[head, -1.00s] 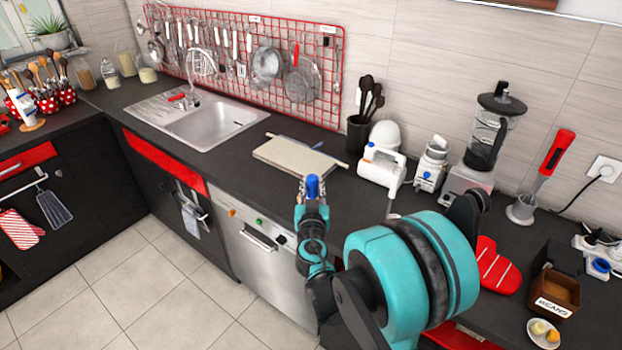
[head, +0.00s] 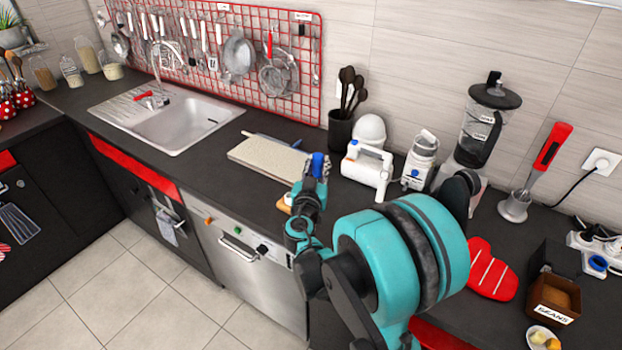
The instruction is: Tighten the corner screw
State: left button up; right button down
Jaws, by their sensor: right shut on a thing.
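The red wire grid (head: 320,60) hangs on the tiled wall behind the sink, with utensils on it. Its corner screws are too small to make out. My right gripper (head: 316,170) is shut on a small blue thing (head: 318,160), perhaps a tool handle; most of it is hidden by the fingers. The gripper is over the counter, in front of the grid's lower right corner and clearly apart from it. My left gripper is not in view.
A pale board (head: 265,157) lies on the counter left of my gripper. A black utensil pot (head: 340,132), a white appliance (head: 367,172) and a blender (head: 484,125) stand behind and to the right. The sink (head: 180,125) is at left.

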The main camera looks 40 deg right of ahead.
jog(key=w+a+f+b, duration=0.1)
jog(key=w+f, duration=0.1)
jog(key=f, duration=0.1)
jog(key=w+a+f+b, duration=0.2)
jog(key=w+f, duration=0.1)
jog(key=w+a+f+b, duration=0.1)
jog(key=w+f, duration=0.2)
jog(key=shift+w+a+f+b, duration=0.15)
jog(key=shift+a+f+b, duration=0.05)
jog(key=shift+a+b, duration=0.2)
